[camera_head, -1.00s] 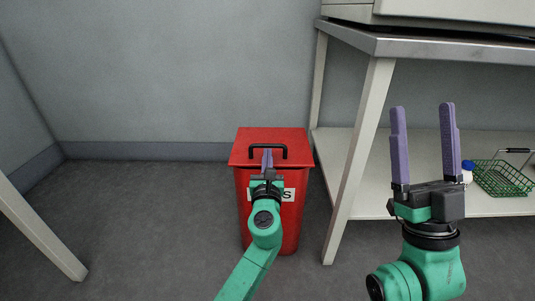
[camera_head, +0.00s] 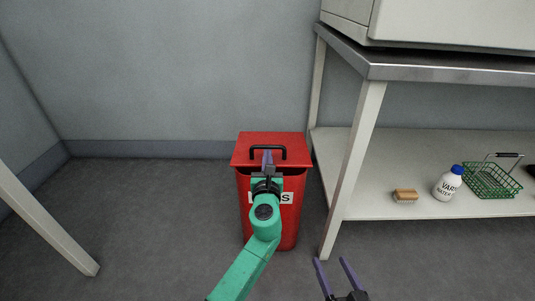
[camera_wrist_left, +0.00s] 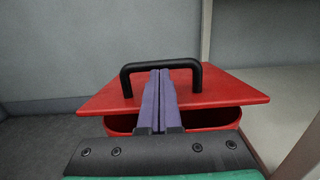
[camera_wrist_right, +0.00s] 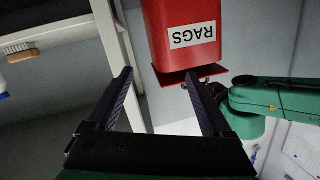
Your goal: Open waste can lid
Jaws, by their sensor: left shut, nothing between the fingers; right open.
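The red waste can (camera_head: 288,225) stands on the floor left of the metal table, with a white label that reads RAGS in the right wrist view (camera_wrist_right: 195,32). Its flat red lid (camera_head: 241,152) has a black handle (camera_head: 283,150); in the left wrist view a dark gap shows under the lid's front edge (camera_wrist_left: 235,92). My left gripper (camera_head: 267,156) is shut and empty, its purple fingertips at the handle (camera_wrist_left: 160,74); whether they touch it I cannot tell. My right gripper (camera_head: 333,262) is open and empty, low in front of the can.
The metal table (camera_head: 420,70) stands right of the can, its leg (camera_head: 352,165) close beside it. On its lower shelf are a brush (camera_head: 405,196), a white bottle (camera_head: 447,184) and a green wire basket (camera_head: 490,180).

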